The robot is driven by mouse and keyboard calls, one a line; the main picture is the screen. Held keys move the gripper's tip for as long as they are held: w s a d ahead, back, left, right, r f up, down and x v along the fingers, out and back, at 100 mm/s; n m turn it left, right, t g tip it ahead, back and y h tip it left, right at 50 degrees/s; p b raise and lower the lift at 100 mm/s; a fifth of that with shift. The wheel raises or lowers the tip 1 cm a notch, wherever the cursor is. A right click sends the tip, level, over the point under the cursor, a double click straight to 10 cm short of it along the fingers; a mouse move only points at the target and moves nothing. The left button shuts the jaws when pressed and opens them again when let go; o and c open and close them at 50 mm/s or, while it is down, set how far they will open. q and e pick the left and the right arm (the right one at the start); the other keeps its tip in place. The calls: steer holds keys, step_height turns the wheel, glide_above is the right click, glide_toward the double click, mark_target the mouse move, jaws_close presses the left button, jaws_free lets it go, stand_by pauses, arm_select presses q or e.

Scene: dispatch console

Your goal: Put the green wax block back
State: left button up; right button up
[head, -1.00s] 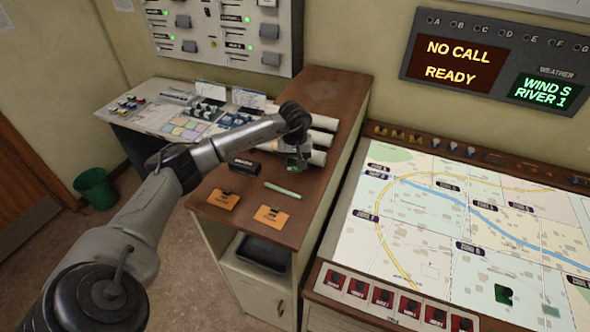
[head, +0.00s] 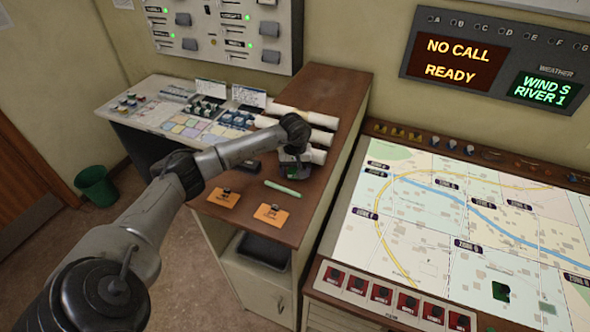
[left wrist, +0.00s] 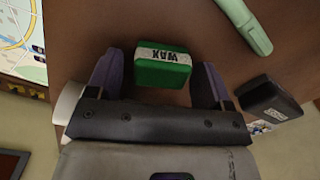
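The green wax block, with a white WAX label, shows in the left wrist view (left wrist: 163,68), between the two fingers of my left gripper (left wrist: 160,80). A gap shows at the left finger; at the right finger the gap is very small or nil. My left gripper is open. In the head view, my left gripper (head: 293,168) is low over the brown counter (head: 250,195), near the white rolls, and mostly hides the block. Whether the block rests on the counter is hard to tell. My right gripper is not in view.
A light green marker (head: 282,187) and two orange cards (head: 223,197) lie nearer the counter's front. A black box (left wrist: 275,97) is beside the gripper. White rolls (head: 304,119) lie behind. The map table (head: 440,225) at right bears a dark green square (head: 501,291).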

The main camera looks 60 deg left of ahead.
mark_target(295, 169)
arm_select(q)
steer(key=shift+r, duration=0.6)
step_height(295, 169, up, 11)
steer(key=b, duration=0.2)
steer(key=shift+b, duration=0.3)
stand_by(0.4)
